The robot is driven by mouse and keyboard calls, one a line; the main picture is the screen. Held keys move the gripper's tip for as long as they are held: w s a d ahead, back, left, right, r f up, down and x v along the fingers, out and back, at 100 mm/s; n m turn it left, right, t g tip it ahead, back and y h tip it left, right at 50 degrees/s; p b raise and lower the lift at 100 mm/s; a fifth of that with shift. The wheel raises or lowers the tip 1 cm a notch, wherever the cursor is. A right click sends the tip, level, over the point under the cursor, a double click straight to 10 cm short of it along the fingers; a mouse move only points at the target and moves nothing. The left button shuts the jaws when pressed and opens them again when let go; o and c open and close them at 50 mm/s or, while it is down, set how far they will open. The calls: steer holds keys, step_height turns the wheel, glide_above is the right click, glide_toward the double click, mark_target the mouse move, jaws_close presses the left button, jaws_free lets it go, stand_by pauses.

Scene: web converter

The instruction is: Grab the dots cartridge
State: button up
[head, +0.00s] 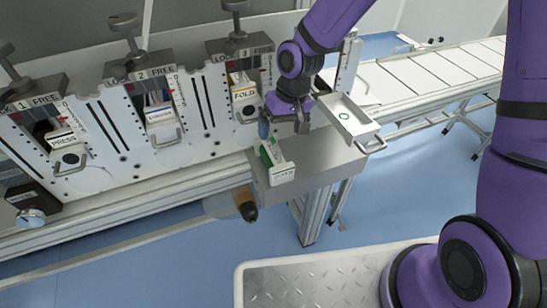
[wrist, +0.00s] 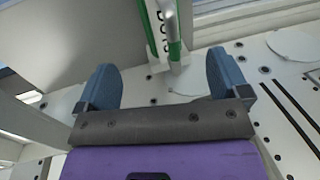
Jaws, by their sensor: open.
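The likely dots cartridge (head: 281,172) is a white block with green parts and a small dark label, too small to read surely. It lies on the grey metal ledge (head: 325,165) at the right end of the bench. My gripper (head: 283,126) is open, just above and behind the cartridge in the head view. In the wrist view, the green and white cartridge (wrist: 166,30) shows beyond the gap between my two blue fingertips (wrist: 162,78). It lies apart from them, and nothing is between the fingers. Its far end is cut off by that view's top edge.
Cartridges labelled PRESS (head: 68,150) and FOLD (head: 244,98), and another white one (head: 162,123), sit in the numbered slots to the left. A white tray (head: 362,133) with a green ring stands right of my gripper. A brown-handled item (head: 245,205) sticks out below the ledge.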

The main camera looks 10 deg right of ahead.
mark_target(277, 147)
steer(key=shift+s+a+f, duration=0.15)
steer(key=shift+a+f, duration=0.05)
steer(key=shift+f, duration=0.75)
steer(key=shift+s+a+f, duration=0.1)
steer(key=shift+a+f, duration=0.15)
steer(key=shift+f, duration=0.7)
steer(key=shift+s+a+f, duration=0.15)
steer(key=shift+a+f, duration=0.05)
steer(key=shift+f, duration=0.75)
steer(key=c, duration=1.6)
